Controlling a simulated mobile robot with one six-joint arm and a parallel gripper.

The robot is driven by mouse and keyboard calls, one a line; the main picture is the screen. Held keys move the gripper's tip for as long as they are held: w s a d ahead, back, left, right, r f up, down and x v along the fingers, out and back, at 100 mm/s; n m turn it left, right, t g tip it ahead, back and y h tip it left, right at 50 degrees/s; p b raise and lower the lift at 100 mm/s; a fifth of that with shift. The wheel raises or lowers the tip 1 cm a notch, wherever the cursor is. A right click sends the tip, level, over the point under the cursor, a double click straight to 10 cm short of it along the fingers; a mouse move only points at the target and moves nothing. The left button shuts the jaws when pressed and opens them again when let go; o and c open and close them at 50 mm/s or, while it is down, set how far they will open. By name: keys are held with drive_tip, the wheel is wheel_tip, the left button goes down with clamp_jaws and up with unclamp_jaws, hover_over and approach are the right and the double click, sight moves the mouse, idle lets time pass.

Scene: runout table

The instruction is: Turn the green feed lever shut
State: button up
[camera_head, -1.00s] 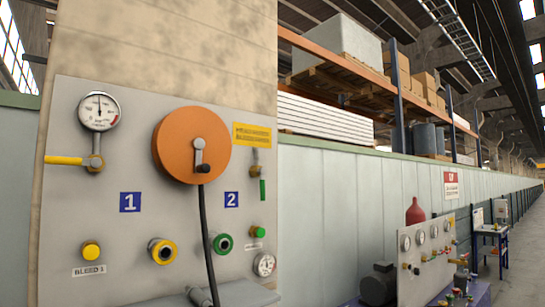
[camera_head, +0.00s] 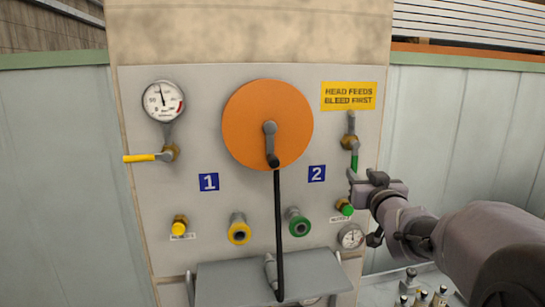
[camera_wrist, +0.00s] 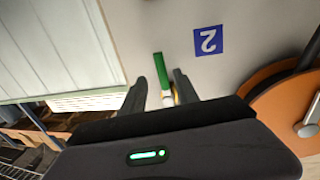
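The green feed lever (camera_head: 354,161) hangs straight down from a brass valve (camera_head: 349,142) at the panel's upper right, in line with the pipe above it. My gripper (camera_head: 364,178) is at the lever's lower end, coming from the lower right. In the wrist view the green lever (camera_wrist: 160,68) shows between my two dark fingers (camera_wrist: 159,78), with a gap on each side. The fingers are open; I see no contact. The valve body is mostly hidden behind my gripper in the wrist view.
A yellow lever (camera_head: 146,158) points sideways at left. An orange hose reel (camera_head: 250,115) with a hanging black hose (camera_head: 279,230) stands left of my gripper. A green bleed knob (camera_head: 344,207) and a small gauge (camera_head: 351,236) sit close below it. A grey shelf (camera_head: 225,284) juts out underneath.

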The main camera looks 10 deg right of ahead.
sight(355, 168)
drive_tip(key=w, duration=0.2)
drive_tip(key=w+p, duration=0.1)
drive_tip(key=w, duration=0.2)
drive_tip(key=shift+d+r+p, duration=0.1)
drive_tip(key=shift+r+p, duration=0.1)
drive_tip(key=shift+p, duration=0.1)
drive_tip(key=shift+w+d+f, duration=0.1)
drive_tip(key=shift+w+d, duration=0.2)
drive_tip(key=shift+s+a, duration=0.15)
drive_tip(key=c, duration=0.5)
clamp_jaws()
